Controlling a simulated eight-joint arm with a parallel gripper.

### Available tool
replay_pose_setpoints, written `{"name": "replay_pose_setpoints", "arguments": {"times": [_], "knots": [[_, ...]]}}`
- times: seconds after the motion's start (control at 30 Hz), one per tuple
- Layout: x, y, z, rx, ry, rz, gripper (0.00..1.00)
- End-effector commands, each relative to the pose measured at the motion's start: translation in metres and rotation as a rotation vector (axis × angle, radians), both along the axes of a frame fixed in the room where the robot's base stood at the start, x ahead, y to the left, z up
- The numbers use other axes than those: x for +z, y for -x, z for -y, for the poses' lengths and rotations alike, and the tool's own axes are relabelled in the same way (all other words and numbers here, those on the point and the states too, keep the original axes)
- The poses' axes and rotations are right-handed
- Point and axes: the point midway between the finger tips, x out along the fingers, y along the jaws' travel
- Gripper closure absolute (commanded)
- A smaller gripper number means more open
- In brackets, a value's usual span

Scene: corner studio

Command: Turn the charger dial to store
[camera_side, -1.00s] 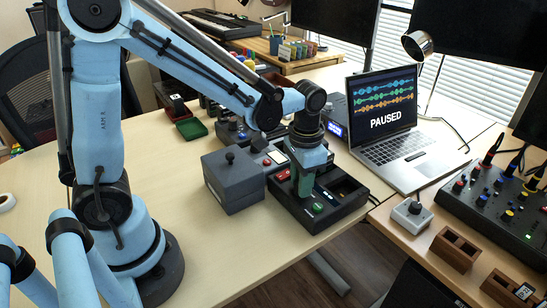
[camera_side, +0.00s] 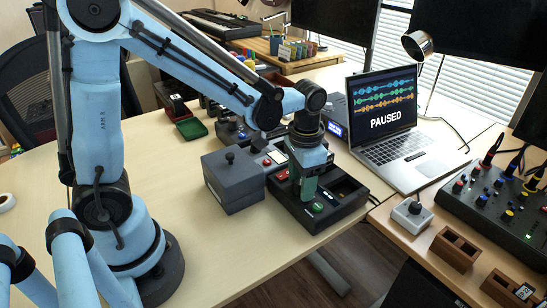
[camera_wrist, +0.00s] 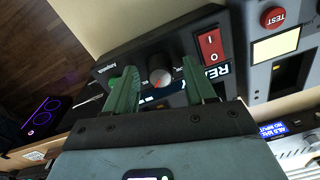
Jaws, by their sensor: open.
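The charger (camera_side: 345,208) is a black unit on the light wooden table. The words around the dial cannot be read. My gripper (camera_wrist: 160,68) is open, with one green finger on each side of the dial. Contact with the dial cannot be made out. In the side view, my gripper (camera_side: 306,190) points down over the charger and hides the dial.
A grey box (camera_side: 233,180) with a black knob stands left of the charger. In the wrist view, a grey unit with a red TEST button (camera_wrist: 272,18) is close beside it. A laptop (camera_side: 385,120) reading PAUSED stands behind.

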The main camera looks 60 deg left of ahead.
Motion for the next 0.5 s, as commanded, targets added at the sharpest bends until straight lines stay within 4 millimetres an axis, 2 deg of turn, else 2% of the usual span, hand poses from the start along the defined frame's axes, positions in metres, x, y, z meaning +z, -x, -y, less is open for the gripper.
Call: {"name": "replay_pose_setpoints", "arguments": {"times": [0.17, 0.5], "knots": [[0.012, 0.000, 0.000, 0.000, 0.000, 0.000, 0.45], [0.064, 0.001, 0.002, -0.001, 0.000, 0.000, 0.45]]}}
